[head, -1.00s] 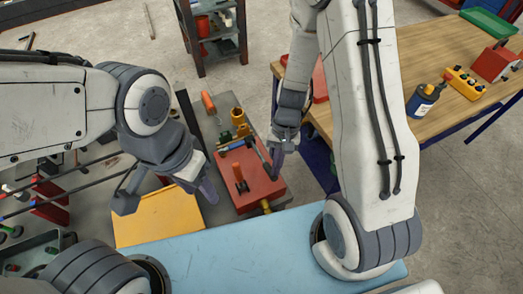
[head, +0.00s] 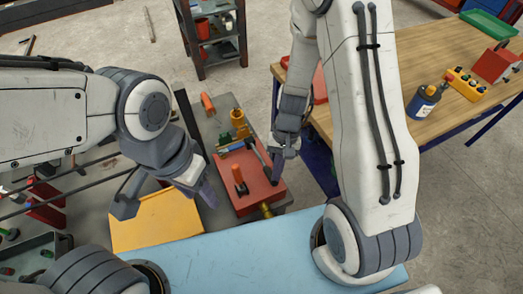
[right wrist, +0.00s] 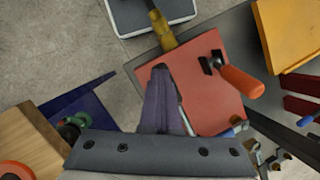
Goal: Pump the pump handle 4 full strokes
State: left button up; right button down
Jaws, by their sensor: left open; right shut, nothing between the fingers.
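A red box-like unit (head: 258,190), with a brass fitting (head: 265,210) at its near end, sits on the grey bench. A short orange-gripped lever (head: 239,177) stands up from it, and a dark rod (head: 259,152) runs along its far right side. I cannot tell for sure which is the pump handle. My right gripper (head: 276,176) is shut and empty at the right side of the box. In the right wrist view its fingers (right wrist: 163,95) lie over the red unit (right wrist: 200,90), apart from the orange grip (right wrist: 241,82). My left gripper (head: 207,192) is open, left of the box.
A yellow panel (head: 155,222) lies under my left gripper, and a light blue surface (head: 215,262) is in front. A brass part (head: 239,122) and another orange-handled item (head: 207,103) are behind the box. A wooden table (head: 440,75) stands at right.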

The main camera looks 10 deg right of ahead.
jog(key=shift+f, duration=0.35)
jog(key=a+p+v, duration=0.1)
jog(key=p+v, duration=0.7)
jog(key=v, duration=0.1)
jog(key=shift+w+a, duration=0.35)
jog(key=shift+a, duration=0.3)
jog(key=shift+r, duration=0.1)
jog(key=s+a+r+n+t+b, duration=0.1)
jog(key=s+a+r+n+b, duration=0.35)
jog(key=a+r, duration=0.2)
jog(key=s+a+r+n+t+b, duration=0.1)
jog(key=s+r+n+b, duration=0.1)
jog(key=s, duration=0.3)
jog(key=s+a+r+n+t+h+b, duration=0.1)
jog(key=s+r+n+b, duration=0.1)
jog(key=s+n+b, duration=0.1)
jog(key=shift+s+n, duration=0.85)
jog(key=shift+n, duration=0.2)
